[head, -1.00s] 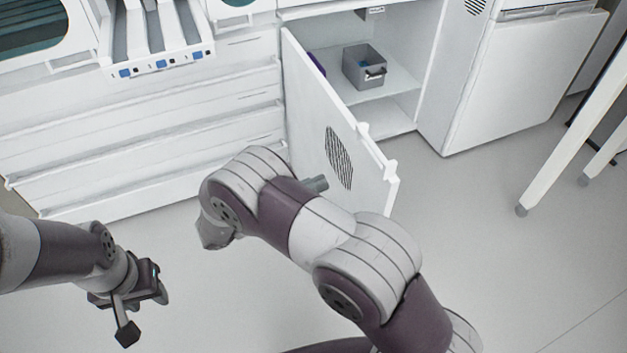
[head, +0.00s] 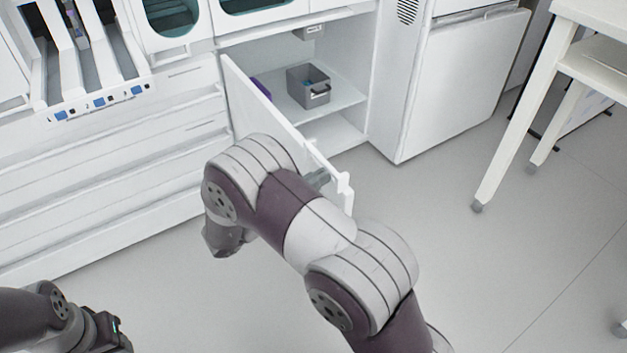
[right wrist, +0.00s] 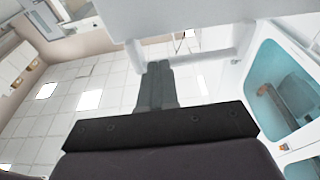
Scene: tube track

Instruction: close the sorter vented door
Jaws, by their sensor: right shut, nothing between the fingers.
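The white sorter door (head: 243,108) stands open, swung out from the low cabinet (head: 345,135). I see it at a steep angle, and my right arm hides its lower part and vent. My right gripper (head: 318,178) is mostly hidden behind its own arm; its grey fingers show close to the door's free end. I cannot tell if they touch it. In the right wrist view the fingers (right wrist: 157,85) are together with nothing between them. My left gripper (head: 112,335) is cut by the bottom edge at the lower left, away from the door; its jaw opening is unclear.
A grey bin (head: 308,88) and a purple item (head: 261,88) are inside the cabinet. Closed drawers (head: 110,165) lie to its left and a white appliance (head: 455,80) to its right. A white table (head: 520,120) stands at the right. The floor (head: 480,270) between is clear.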

